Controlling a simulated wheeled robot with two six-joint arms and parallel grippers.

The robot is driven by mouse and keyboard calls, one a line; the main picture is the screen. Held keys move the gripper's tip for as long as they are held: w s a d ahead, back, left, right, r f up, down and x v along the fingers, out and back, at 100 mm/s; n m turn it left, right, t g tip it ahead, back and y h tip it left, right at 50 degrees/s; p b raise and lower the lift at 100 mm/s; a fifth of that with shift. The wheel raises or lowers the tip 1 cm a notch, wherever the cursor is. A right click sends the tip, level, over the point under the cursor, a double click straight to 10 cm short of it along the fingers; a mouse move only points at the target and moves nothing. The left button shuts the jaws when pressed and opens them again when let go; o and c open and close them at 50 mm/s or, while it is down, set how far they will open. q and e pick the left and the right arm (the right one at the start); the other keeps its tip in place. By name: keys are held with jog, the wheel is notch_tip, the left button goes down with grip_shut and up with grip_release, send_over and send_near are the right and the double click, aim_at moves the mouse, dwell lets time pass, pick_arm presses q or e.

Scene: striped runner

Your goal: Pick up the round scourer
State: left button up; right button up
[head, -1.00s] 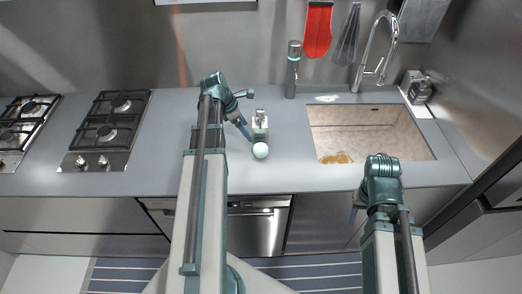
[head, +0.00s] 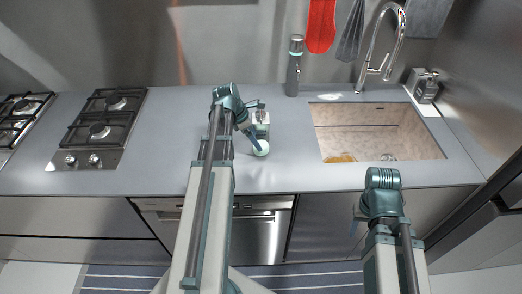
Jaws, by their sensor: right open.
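A small round pale green thing (head: 263,150) sits on the counter just in front of a clear pump bottle; it may be the round scourer, but it is too small to be sure. My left gripper (head: 254,141) reaches over the counter from the left, its blue fingers right at this round thing and overlapping it in the picture. I cannot tell whether they touch it or how wide they are apart. My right gripper (head: 355,224) hangs in front of the counter below the sink, open and empty, partly hidden behind its own arm.
The pump bottle (head: 261,120) stands close behind the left fingers. A sink (head: 377,118) with a brownish item (head: 341,158) inside lies to the right, under a tall tap (head: 389,50). A dark dispenser (head: 294,66) stands at the back. The counter left toward the hob (head: 100,130) is clear.

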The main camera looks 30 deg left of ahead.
aim_at(265, 146)
pick_arm(q)
jog(key=b+x, duration=0.4)
jog(key=shift+d+f, duration=0.1)
jog(key=shift+f, duration=0.3)
jog(key=shift+r, duration=0.15)
jog(key=shift+c, duration=0.5)
jog(key=c, duration=1.2)
